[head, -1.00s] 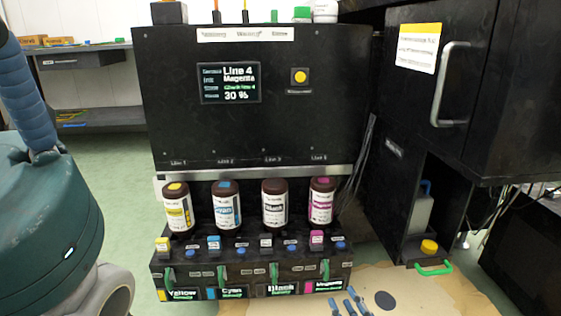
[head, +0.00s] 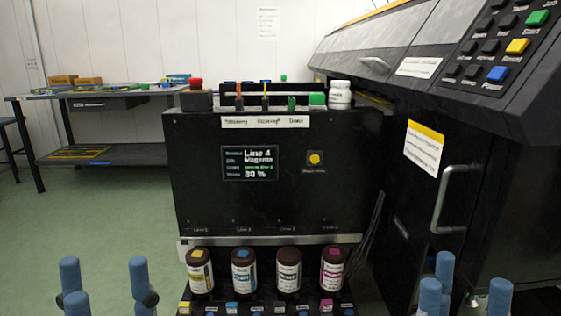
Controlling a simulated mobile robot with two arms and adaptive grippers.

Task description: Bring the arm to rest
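My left gripper (head: 105,290) stands at the lower left of the head view. Its blue fingers point up and are spread apart, with nothing between them. My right gripper (head: 467,291) stands at the lower right, its blue fingers also up, apart and empty. Several dark ink bottles stand in a row below the black cabinet: yellow (head: 201,272), cyan (head: 244,271), black (head: 288,271) and magenta (head: 333,268). Both grippers appear clear of the bottles. The lower parts of the grippers and of the bottle rack are cut off by the frame edge.
The black cabinet's screen (head: 249,163) reads Line 4 Magenta, 30 %. A white bottle (head: 340,94) and a red button (head: 196,82) are on top. A large dark machine (head: 470,90) with a handle fills the right. A table (head: 110,155) stands back left; green floor is free there.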

